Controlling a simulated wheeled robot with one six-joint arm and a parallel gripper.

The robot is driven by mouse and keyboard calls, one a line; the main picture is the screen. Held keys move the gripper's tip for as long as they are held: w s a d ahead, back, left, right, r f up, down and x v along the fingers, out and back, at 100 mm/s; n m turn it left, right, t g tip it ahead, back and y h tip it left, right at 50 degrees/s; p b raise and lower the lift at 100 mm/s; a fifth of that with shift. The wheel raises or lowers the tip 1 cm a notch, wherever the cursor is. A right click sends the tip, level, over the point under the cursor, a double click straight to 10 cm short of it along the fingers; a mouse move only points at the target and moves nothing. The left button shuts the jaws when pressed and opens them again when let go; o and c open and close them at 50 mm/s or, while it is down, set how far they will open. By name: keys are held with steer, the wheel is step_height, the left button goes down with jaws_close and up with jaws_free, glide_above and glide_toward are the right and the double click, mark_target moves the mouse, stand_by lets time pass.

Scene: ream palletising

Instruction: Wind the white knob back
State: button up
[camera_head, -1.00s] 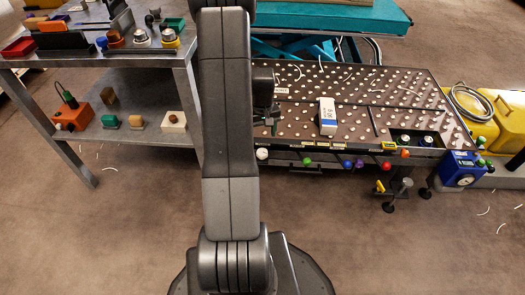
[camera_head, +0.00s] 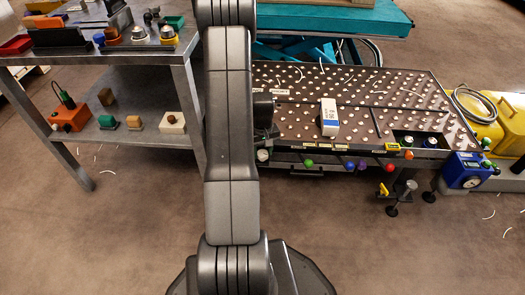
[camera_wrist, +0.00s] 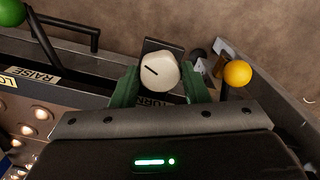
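The white knob (camera_wrist: 160,72) has a short dark mark on its face, slanting to the upper left, and sits before a dark upright plate. It also shows in the head view (camera_head: 263,155) at the left end of the table's front edge. My gripper (camera_wrist: 161,78) has its two green fingers on either side of the knob, close to its rim. They look open around it; whether they touch it I cannot tell. In the head view my arm hides part of the gripper.
In the wrist view a yellow ball knob (camera_wrist: 238,74) stands right of the white knob, and a green ball (camera_wrist: 10,12) is at the top left. The studded table (camera_head: 360,85) bears a white-and-blue ream (camera_head: 329,117). Red (camera_head: 390,167) and other coloured knobs line its front.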

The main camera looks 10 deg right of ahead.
mark_target(262, 153)
steer(key=c, duration=0.4)
steer(key=shift+m+p, duration=0.65)
steer(key=shift+m, duration=1.65)
steer(key=o, duration=1)
step_height(262, 153, up, 14)
steer(key=p, duration=0.4)
steer(key=shift+p, duration=0.4)
steer(key=shift+f, duration=0.1)
